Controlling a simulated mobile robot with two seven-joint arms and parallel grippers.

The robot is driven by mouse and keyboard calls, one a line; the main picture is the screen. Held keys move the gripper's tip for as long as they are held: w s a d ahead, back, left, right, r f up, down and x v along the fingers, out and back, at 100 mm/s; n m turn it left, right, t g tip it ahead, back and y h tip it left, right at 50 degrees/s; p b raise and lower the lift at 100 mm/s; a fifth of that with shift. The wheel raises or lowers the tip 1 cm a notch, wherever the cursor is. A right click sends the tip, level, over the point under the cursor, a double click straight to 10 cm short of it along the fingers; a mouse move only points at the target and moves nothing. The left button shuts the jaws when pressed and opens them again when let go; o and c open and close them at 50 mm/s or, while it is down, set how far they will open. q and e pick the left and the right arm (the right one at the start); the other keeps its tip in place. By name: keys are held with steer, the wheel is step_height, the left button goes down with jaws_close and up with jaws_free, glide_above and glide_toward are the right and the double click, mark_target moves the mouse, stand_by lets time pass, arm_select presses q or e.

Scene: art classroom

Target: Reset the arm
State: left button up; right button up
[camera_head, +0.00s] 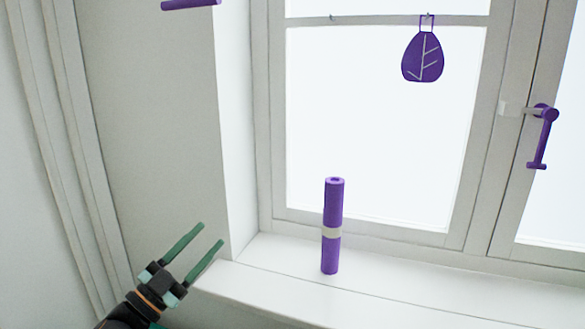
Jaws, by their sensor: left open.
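My left gripper (202,243) comes in from the lower left, with its two green fingers spread apart and nothing between them. It is in front of the wall, near the left end of the white window sill. A purple rolled tube (333,205) with a pale band around its middle stands upright on the sill, to the right of the gripper and apart from it. My right gripper does not show.
The white window sill (270,285) runs along the bottom and is bare on both sides of the tube. A purple leaf ornament (423,57) hangs on the window. A purple window handle (545,135) is at the right. A purple bar (190,3) shows at the top left.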

arm_select(q)
steer(key=s+f+n+y, duration=0.3)
steer(key=f+n, duration=0.1)
steer(key=f, duration=0.5)
steer(key=s+f+n+y, duration=0.2)
steer(key=f+n+y, duration=0.15)
steer(key=f, duration=0.45)
steer(key=s+f+n+g+y, duration=0.5)
steer(key=s+f+g, duration=0.3)
steer(key=s+f, duration=1.5)
steer(key=shift+s+d+f+g, duration=0.2)
steer(key=shift+s+f+g, duration=0.1)
steer(key=shift+s, duration=0.85)
